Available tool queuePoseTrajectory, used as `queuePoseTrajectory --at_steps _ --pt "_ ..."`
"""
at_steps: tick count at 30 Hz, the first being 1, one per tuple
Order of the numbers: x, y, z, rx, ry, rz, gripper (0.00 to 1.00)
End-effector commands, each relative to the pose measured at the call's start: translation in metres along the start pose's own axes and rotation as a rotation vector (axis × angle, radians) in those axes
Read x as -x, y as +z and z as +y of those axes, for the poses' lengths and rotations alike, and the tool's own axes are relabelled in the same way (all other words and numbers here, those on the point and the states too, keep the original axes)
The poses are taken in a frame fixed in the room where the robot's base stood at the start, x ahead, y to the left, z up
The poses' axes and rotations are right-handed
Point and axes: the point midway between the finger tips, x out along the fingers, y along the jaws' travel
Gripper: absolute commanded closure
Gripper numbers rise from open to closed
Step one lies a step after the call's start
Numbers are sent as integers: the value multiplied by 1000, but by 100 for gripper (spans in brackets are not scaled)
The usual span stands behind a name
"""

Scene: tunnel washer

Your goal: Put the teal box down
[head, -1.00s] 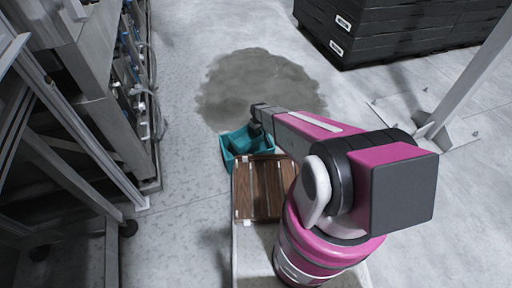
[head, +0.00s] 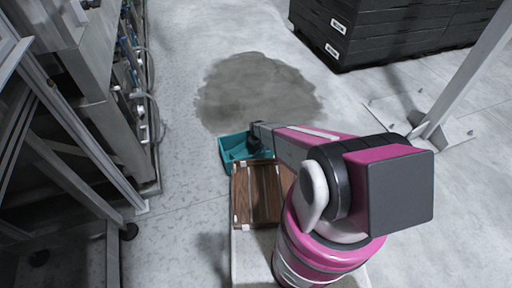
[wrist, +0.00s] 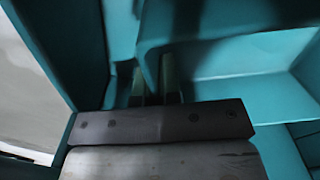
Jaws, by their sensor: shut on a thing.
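The teal box (head: 230,153) is an open container in front of the wooden deck, at the near edge of the wet patch in the head view. My gripper (head: 256,143) reaches into it and is shut on a part of it. In the wrist view the teal box (wrist: 225,80) fills most of the picture, with inner walls and dividers around my gripper (wrist: 155,90). The fingertips are in shadow by a teal divider. I cannot tell whether the box touches the floor.
A brown wooden deck (head: 252,195) lies just behind the box on my base. A dark wet patch (head: 255,90) covers the floor ahead. Machine frames (head: 95,110) line the left. Black stacked crates (head: 375,35) and a grey post (head: 465,75) stand right. Floor left of the box is clear.

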Motion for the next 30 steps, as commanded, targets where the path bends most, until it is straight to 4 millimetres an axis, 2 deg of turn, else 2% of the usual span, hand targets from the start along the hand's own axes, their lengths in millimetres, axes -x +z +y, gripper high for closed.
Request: queuePoseTrajectory --at_steps 6,8,9,22,26,30 --pt "-2 0 0 0 0 0 100" --pt "-3 0 0 0 0 0 82" --pt "-3 0 0 0 0 0 69" --pt "3 1 0 0 0 0 69" --pt "15 1 -1 0 0 0 69" --pt "38 2 -1 0 1 1 69"
